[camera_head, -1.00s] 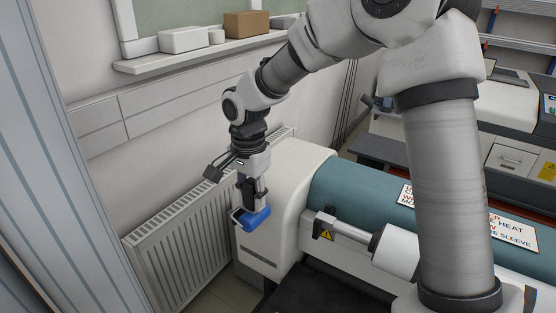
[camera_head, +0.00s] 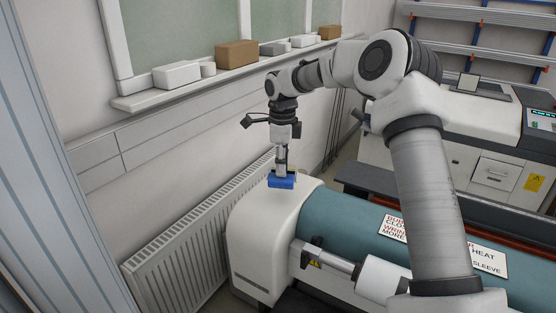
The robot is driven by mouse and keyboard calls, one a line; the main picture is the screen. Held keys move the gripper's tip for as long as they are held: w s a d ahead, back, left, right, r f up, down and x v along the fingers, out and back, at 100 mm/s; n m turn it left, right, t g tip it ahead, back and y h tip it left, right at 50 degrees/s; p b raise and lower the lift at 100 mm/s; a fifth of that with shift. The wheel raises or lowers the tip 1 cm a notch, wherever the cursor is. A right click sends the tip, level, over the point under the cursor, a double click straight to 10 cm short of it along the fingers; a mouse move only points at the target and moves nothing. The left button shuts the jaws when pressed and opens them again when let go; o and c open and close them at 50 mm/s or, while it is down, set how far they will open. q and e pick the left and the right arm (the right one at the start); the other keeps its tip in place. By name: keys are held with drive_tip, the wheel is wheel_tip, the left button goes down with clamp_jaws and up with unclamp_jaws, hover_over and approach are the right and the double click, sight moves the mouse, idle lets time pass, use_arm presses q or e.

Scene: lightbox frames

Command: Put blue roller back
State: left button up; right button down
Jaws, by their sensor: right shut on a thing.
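The blue roller (camera_head: 281,181) is a small blue block-like piece at the tip of my right gripper (camera_head: 282,172). My right gripper points down and is shut on it, over the white rounded end housing (camera_head: 262,215) of the large machine. The roller is at or just above the top of the housing; I cannot tell whether it touches. My left gripper is not in view.
The machine's teal cylinder (camera_head: 345,222) with warning signs (camera_head: 488,260) runs to the right. A radiator (camera_head: 185,250) stands along the wall at left. A windowsill (camera_head: 150,97) holds several boxes. A white machine (camera_head: 495,150) stands at the back right.

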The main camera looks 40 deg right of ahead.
drive_tip(key=w+f+p, duration=0.2)
drive_tip(key=f, duration=0.1)
drive_tip(key=shift+w+d+f+p, duration=0.15)
drive_tip(key=shift+w+d+p, duration=0.15)
drive_tip(key=shift+d, duration=0.05)
drive_tip(key=shift+s+f, duration=0.1)
drive_tip(key=shift+f, duration=0.15)
drive_tip(key=shift+s+f, duration=0.1)
drive_tip(key=shift+s, duration=0.25)
drive_tip(key=c, duration=1)
unclamp_jaws()
drive_tip(key=shift+f, duration=0.1)
drive_tip(key=shift+o, duration=0.8)
drive_tip(key=shift+w, duration=0.1)
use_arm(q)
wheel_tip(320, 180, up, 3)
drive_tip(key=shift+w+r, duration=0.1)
use_arm(e)
drive_tip(key=shift+a, duration=0.1)
